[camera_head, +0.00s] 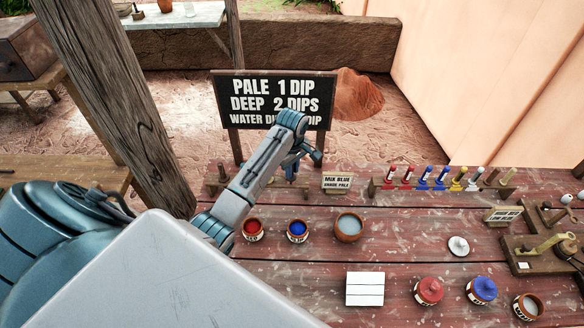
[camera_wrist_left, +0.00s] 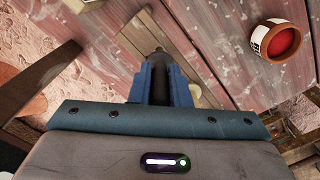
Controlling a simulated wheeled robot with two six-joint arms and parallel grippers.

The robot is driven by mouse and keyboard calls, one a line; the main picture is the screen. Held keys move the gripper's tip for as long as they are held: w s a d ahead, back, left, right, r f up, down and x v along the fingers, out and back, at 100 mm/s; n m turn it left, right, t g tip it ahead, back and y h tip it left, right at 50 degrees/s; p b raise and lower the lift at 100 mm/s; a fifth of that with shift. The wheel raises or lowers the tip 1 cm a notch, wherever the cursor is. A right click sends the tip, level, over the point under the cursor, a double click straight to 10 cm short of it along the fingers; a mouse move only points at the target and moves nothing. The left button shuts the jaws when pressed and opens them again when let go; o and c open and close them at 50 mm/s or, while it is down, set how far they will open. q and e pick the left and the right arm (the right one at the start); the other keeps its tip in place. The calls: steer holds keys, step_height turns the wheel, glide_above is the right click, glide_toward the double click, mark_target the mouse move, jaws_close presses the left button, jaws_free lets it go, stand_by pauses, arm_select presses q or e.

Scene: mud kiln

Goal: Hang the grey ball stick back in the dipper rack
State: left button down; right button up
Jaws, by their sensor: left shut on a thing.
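My left gripper (camera_head: 291,168) hangs above the far edge of the table, in front of the black sign. In the left wrist view its blue fingers (camera_wrist_left: 158,72) are shut on a dark grey stick (camera_wrist_left: 158,60), which I take to be the grey ball stick. Its ball end is not clear. A low wooden rack (camera_head: 216,186) stands under and behind my left arm, partly hidden by it. A pale wooden strip, probably this rack, shows in the left wrist view (camera_wrist_left: 138,36) beyond the fingers. I cannot tell whether the stick touches it. My right gripper is not in view.
Red (camera_head: 253,231) and blue (camera_head: 297,231) paint pots and a bowl (camera_head: 348,227) stand nearer on the table. A small "Mix blue" card (camera_head: 337,183) is right of the gripper. A second rack (camera_head: 440,189) holds coloured sticks. A wooden post (camera_head: 120,110) stands left.

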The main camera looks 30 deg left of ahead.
arm_select(q)
steer(key=shift+f, duration=0.75)
stand_by(0.3)
steer(key=c, duration=1.3)
jaws_free()
steer(key=shift+o, duration=0.6)
steer(key=o, duration=0.4)
steer(key=shift+r, duration=0.1)
steer(key=shift+r, duration=3.7)
steer(key=shift+f, duration=0.1)
